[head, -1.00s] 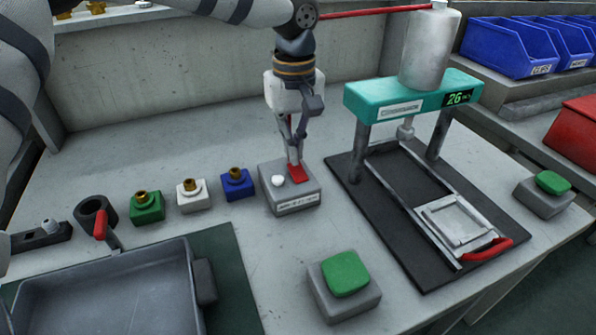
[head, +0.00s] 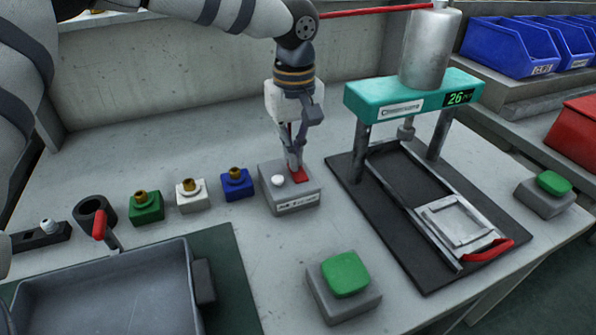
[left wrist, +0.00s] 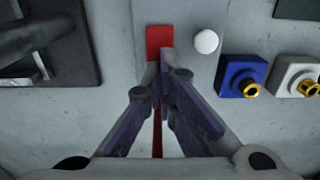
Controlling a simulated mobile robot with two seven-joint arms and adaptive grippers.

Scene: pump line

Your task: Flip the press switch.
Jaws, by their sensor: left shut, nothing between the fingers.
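The press switch is a grey box (head: 290,203) with a red rocker (head: 299,174) and a white round lamp or knob (head: 278,181) on its top. In the left wrist view the red rocker (left wrist: 159,42) lies just past the fingertips, with the white knob (left wrist: 206,41) to its right. My left gripper (head: 296,168) points down over the red rocker, shut and empty. Its tips are at or very close to the rocker; I cannot tell whether they touch. They hide part of the rocker. My right gripper is not in view.
The teal press (head: 412,95), its display reading 26, stands right of the switch box. Green buttons sit in front (head: 345,274) and at right (head: 553,182). Blue (head: 238,188), white (head: 191,200) and green (head: 146,207) blocks with brass fittings stand left. A grey tray (head: 103,287) is front left.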

